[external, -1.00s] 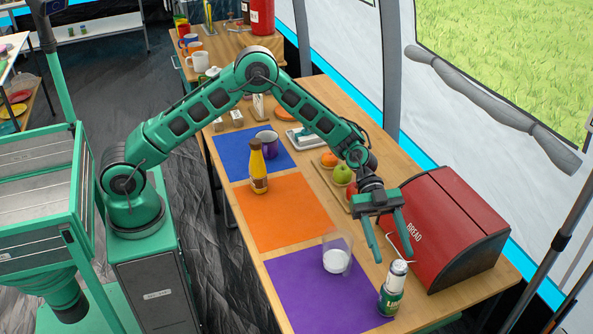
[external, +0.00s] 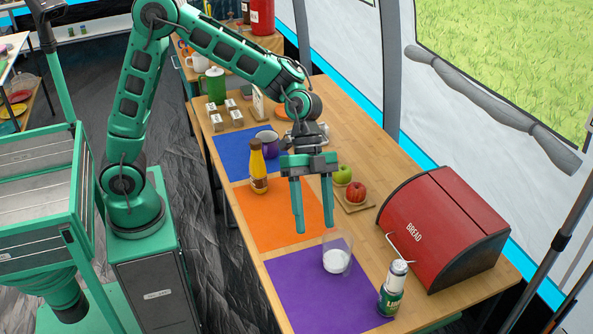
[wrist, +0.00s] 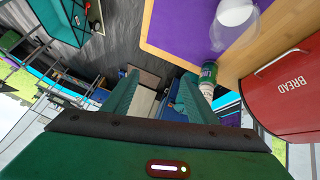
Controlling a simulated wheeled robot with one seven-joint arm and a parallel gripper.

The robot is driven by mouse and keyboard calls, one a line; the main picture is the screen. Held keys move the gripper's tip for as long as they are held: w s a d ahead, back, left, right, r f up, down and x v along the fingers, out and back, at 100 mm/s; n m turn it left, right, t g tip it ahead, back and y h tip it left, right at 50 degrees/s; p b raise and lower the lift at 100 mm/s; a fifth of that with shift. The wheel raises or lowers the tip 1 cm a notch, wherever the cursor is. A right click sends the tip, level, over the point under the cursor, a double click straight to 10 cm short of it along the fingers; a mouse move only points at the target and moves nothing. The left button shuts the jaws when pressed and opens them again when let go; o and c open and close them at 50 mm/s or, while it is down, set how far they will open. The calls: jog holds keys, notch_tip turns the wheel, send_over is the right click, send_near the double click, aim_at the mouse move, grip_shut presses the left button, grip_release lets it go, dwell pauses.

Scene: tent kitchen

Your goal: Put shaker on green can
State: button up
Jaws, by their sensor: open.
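The green can (external: 389,301) stands upright at the right edge of the purple mat, in front of the bread box. The shaker (external: 398,270), pale with a dark top, sits on top of the can. In the wrist view, the can (wrist: 209,72) and the shaker (wrist: 206,89) show end to end beyond my right finger. My gripper (external: 315,229) is open and empty, fingers pointing down, above the orange mat area. It is apart from the shaker and the can, up and to the left of them.
A clear glass with white contents (external: 336,260) stands on the purple mat (external: 300,300). A red bread box (external: 445,225) is at the right. A yellow bottle (external: 258,170) stands by the orange mat (external: 262,218). Apples (external: 355,192) sit behind my gripper.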

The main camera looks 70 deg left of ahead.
jog(key=s+a+n+t+y, duration=0.1)
jog(key=s+a+n+y, duration=0.6)
jog(key=s+a, duration=1.7)
jog(key=shift+s+a+n+t+y, duration=0.15)
jog(key=shift+s+n+t+y, duration=0.15)
jog(key=shift+s+n, duration=0.75)
jog(key=shift+w, duration=0.25)
